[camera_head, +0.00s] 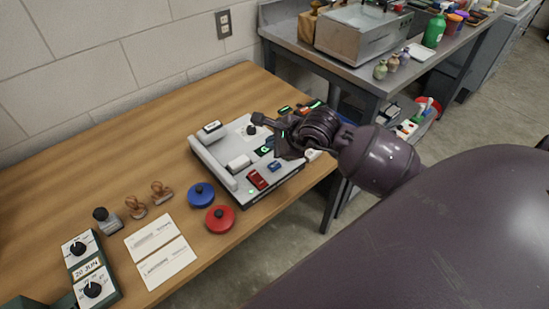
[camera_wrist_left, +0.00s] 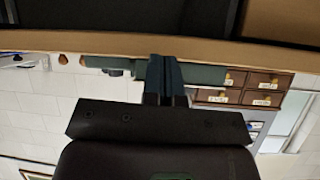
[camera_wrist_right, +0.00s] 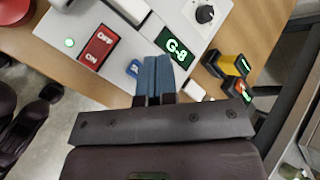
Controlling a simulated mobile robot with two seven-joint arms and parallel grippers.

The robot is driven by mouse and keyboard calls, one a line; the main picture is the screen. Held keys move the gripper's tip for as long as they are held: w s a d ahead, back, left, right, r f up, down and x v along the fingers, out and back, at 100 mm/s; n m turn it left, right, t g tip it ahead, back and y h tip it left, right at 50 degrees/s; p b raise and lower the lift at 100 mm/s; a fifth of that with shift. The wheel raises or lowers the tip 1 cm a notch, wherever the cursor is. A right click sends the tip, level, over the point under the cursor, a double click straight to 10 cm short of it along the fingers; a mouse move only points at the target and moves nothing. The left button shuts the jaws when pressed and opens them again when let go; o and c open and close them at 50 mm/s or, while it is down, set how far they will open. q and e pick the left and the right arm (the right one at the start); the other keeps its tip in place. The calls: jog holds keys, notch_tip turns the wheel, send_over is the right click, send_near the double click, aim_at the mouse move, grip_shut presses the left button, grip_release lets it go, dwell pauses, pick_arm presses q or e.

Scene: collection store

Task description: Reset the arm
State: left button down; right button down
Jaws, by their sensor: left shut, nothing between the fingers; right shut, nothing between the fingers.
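My right gripper (camera_head: 280,147) hangs over the right part of a grey control panel (camera_head: 215,158) on the wooden table. Its blue fingers (camera_wrist_right: 156,75) are together and empty in the right wrist view, beside the green-lit "G-8" display (camera_wrist_right: 175,47). The panel carries a red OFF/ON switch (camera_head: 257,179), a blue button (camera_wrist_right: 133,68) and a black knob (camera_wrist_right: 205,13). Whether the fingertips touch the panel cannot be told. My left gripper (camera_wrist_left: 165,75) is shut and empty in the left wrist view, near a wooden edge; it is outside the head view.
Blue (camera_head: 201,195) and red (camera_head: 220,219) round knobbed pieces, wooden-handled stamps (camera_head: 161,192), printed cards (camera_head: 160,252) and a dial box (camera_head: 92,270) lie left of the panel. A metal bench (camera_head: 350,73) with bottles stands behind.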

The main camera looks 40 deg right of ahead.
dwell(0.4)
